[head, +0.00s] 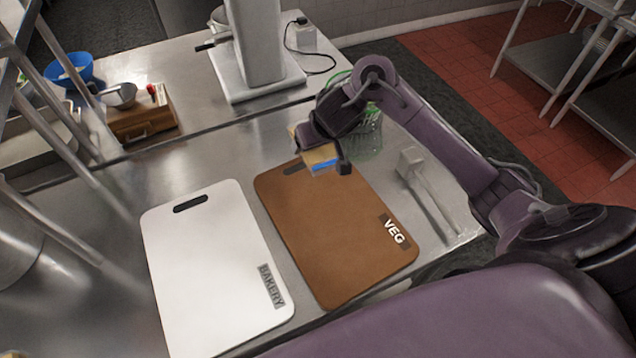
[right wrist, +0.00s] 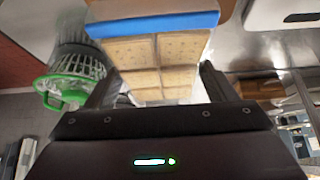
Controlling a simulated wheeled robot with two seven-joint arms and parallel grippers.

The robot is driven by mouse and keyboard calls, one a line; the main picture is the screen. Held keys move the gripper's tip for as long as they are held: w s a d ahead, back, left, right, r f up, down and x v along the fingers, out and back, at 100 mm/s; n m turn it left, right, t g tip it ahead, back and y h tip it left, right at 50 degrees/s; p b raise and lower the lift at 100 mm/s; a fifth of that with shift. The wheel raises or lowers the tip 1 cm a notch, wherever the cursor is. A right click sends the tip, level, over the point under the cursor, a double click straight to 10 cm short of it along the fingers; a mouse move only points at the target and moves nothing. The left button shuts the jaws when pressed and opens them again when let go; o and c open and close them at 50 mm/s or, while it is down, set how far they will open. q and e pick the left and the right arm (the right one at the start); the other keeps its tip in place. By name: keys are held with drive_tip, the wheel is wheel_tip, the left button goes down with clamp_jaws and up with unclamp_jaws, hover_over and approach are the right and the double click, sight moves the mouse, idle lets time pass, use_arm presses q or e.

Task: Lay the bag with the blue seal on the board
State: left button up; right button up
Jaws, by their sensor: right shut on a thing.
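The bag with the blue seal (right wrist: 150,65) is clear and holds pale square crackers, with the blue seal (right wrist: 152,24) across its end. My right gripper (head: 328,160) is shut on this bag, which also shows in the head view (head: 318,157) over the far end of the brown board. The brown board (head: 335,235) is marked VEG and lies flat on the steel counter. A white board (head: 205,260) marked BAKERY lies to its left. I cannot tell whether the bag touches the brown board. My left gripper is not in view.
A grey machine (head: 262,75), a blue bowl (head: 70,68) and a wooden box (head: 140,120) stand at the back. Both boards look clear.

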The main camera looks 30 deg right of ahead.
drive_tip(key=b, duration=0.6)
hover_over(314, 182)
drive_tip(key=s, duration=0.2)
wheel_tip(314, 182, down, 10)
drive_tip(key=shift+a+f, duration=0.15)
drive_tip(key=shift+f+b, duration=1.2)
drive_tip(key=shift+f, duration=1.25)
drive_tip(key=o, duration=1)
drive_tip(key=shift+f, duration=0.15)
drive_tip(key=shift+o, duration=0.2)
